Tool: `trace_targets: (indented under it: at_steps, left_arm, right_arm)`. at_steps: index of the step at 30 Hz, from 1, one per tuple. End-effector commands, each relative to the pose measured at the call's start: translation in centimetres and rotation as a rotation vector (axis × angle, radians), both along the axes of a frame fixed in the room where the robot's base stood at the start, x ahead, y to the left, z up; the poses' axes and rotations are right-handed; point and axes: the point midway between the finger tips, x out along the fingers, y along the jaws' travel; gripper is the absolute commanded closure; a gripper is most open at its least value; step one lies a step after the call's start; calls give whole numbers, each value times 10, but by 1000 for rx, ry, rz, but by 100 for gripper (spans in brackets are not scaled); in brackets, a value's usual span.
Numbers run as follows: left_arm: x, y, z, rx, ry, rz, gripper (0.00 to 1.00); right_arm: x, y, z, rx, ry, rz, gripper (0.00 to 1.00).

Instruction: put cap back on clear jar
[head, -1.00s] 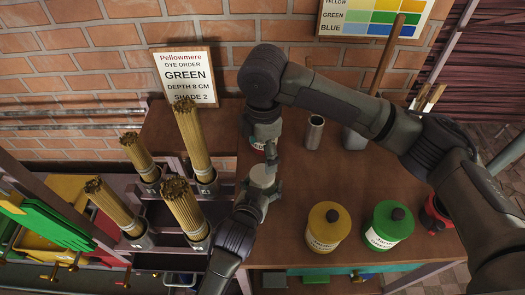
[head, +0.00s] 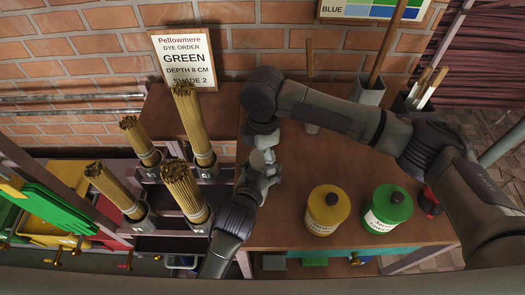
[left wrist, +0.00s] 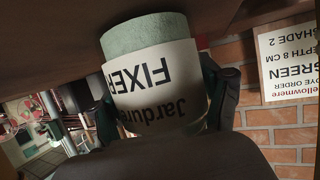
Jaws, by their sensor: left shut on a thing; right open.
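The jar (left wrist: 150,42) fills the middle of the left wrist view, upside down there, with pale green glass or contents and a white label reading FIXER. My left gripper (head: 261,170) is shut on it, one finger on each side. In the head view only a small pale part of the jar (head: 260,158) shows between the two grippers. My right gripper (head: 263,141) is open, close to the jar's end, pointing down at it. I cannot make out the cap; the right gripper and arm hide that spot.
A yellow jar (head: 327,209) and a green jar (head: 386,209) with dark knobs stand on the brown table (head: 290,180), a red one (head: 429,202) at its right edge. A grey holder (head: 368,90) stands behind my right arm.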

Motion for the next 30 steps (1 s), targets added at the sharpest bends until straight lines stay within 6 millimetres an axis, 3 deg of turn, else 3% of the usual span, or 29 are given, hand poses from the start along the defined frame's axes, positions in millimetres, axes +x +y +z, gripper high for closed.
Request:
trace_targets:
  at_steps: [2,12,16,22,30]
  left_arm:
    - [0,0,-1,2,0,0,100]
    - [0,0,-1,2,0,0,100]
    - [0,0,-1,2,0,0,100]
    - [0,0,-1,2,0,0,100]
    - [0,0,-1,2,0,0,100]
  right_arm:
    - [0,0,0,0,0,0,21]
    - [0,0,0,0,0,0,78]
    - [0,0,0,1,2,-52,78]
    - [0,1,0,2,3,-272,78]
    - [0,0,0,0,1,-299,78]
